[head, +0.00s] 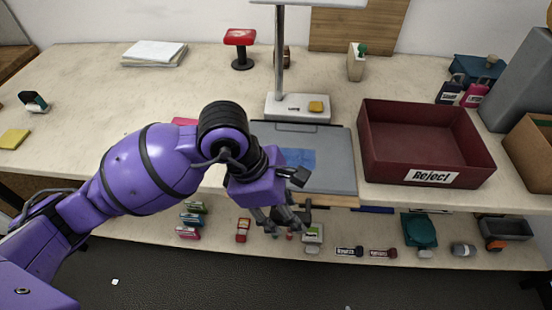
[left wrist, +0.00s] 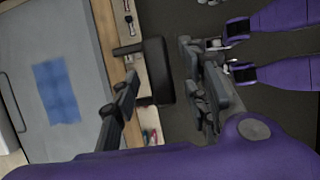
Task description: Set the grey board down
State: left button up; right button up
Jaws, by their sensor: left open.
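The grey board (head: 338,172) lies flat at the table's front edge, below the lamp foot, with a clip along its far edge. A blue square sheet (head: 299,158) lies on it. A wooden edge (head: 336,200) shows under the board's near side. In the left wrist view the grey board (left wrist: 85,55) and blue sheet (left wrist: 56,92) fill the left part. My left gripper (head: 284,220) is open and empty, just in front of the board's near edge; it also shows in the left wrist view (left wrist: 160,105), apart from the board. My wrist hides the board's left part.
A red Reject bin (head: 428,178) stands right of the board. A lamp with a white foot (head: 296,106) stands behind it. A lower shelf (head: 350,257) holds several small items below the gripper. The tabletop (head: 200,80) at the back left is mostly clear.

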pick_arm(q)
jog(key=v, duration=0.9)
jog(key=shift+r, duration=0.3)
